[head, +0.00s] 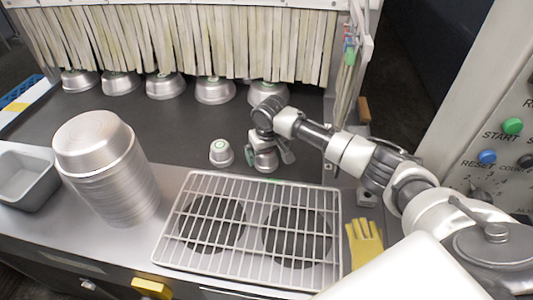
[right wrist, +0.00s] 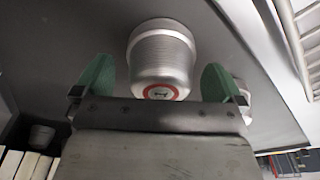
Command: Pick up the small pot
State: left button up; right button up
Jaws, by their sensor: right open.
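In the head view a small silver pot (head: 221,153) stands upside down on the dark surface behind the wire rack, with a round mark on top. My right gripper (head: 266,160) is just to its right, pointing down over the surface. In the right wrist view the gripper's two green fingertips (right wrist: 160,82) are apart. A ribbed silver pot (right wrist: 162,52) with a red ring label shows beyond and between them, with no visible contact. Another silver piece is partly hidden behind the right fingertip. I cannot tell for certain which pot in the head view matches. My left gripper is not in view.
A wire rack (head: 178,222) lies in front, over two dark round plates. A tall pan stack (head: 125,185) and grey bin (head: 28,180) are at left. Several pans, including one (head: 215,91), line the strip curtain (head: 200,40). A yellow glove (head: 364,243) lies right of the rack.

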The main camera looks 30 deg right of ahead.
jog(key=shift+w+f, duration=0.1)
jog(key=shift+f, duration=0.9)
jog(key=c, duration=0.9)
